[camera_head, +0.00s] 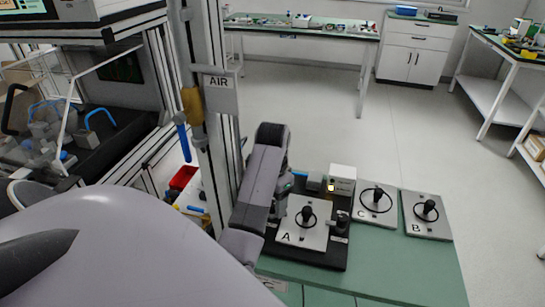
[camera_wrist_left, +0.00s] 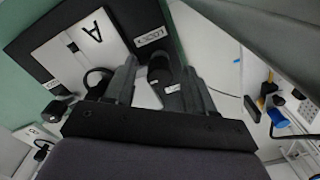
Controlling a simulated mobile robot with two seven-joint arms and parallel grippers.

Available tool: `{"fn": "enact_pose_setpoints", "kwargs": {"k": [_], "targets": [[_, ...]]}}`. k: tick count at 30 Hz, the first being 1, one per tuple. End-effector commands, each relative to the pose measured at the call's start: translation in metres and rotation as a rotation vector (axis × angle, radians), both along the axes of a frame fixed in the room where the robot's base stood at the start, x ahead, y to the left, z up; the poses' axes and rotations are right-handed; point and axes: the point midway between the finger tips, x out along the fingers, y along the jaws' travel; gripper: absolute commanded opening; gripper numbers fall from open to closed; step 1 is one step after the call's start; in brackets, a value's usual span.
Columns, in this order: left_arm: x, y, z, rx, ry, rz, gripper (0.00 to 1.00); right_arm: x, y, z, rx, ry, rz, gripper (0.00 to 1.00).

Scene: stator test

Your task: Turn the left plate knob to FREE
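Plate A (camera_head: 290,237), light grey with a black knobbed handle, lies on a black base (camera_head: 310,256) on the green table. It also shows in the left wrist view (camera_wrist_left: 78,52). The left plate knob (camera_wrist_left: 160,68) is black and hides behind my left arm in the head view. My left gripper (camera_wrist_left: 158,85) has its fingers apart, one on each side of this knob, with a gap showing on the left side; contact on the right is unclear. A LOCK label (camera_wrist_left: 150,36) is beside the knob. The right plate knob (camera_head: 340,222) stands at plate A's right. My right gripper is not in view.
Plates C (camera_head: 366,215) and B (camera_head: 424,228) lie on the green table (camera_head: 400,272), to the right. A white box with a lit display (camera_head: 343,176) stands behind the base. A metal post with an AIR sign (camera_head: 217,82) rises close to my left arm.

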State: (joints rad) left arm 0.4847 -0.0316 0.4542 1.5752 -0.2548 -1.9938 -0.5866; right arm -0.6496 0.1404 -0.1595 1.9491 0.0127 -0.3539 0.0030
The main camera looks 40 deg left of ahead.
Motion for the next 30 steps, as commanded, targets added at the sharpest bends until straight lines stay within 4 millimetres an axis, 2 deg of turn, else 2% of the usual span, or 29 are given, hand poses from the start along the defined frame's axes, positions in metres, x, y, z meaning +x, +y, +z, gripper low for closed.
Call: {"fn": "enact_pose_setpoints", "kwargs": {"k": [1, 5, 17, 30], "targets": [[0.0000, -0.0001, 0.0000, 0.000, 0.000, 0.000, 0.42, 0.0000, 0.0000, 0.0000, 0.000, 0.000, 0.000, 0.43], [0.0000, -0.0001, 0.0001, 0.000, 0.000, 0.000, 0.00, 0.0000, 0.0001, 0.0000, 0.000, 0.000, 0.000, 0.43], [0.0002, -0.0003, 0.0002, -0.001, -0.001, 0.054, 0.00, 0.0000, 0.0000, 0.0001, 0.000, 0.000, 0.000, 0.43], [0.0002, -0.0003, 0.0003, -0.002, -0.001, 0.394, 0.00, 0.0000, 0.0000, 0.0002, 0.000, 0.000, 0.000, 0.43]]}}
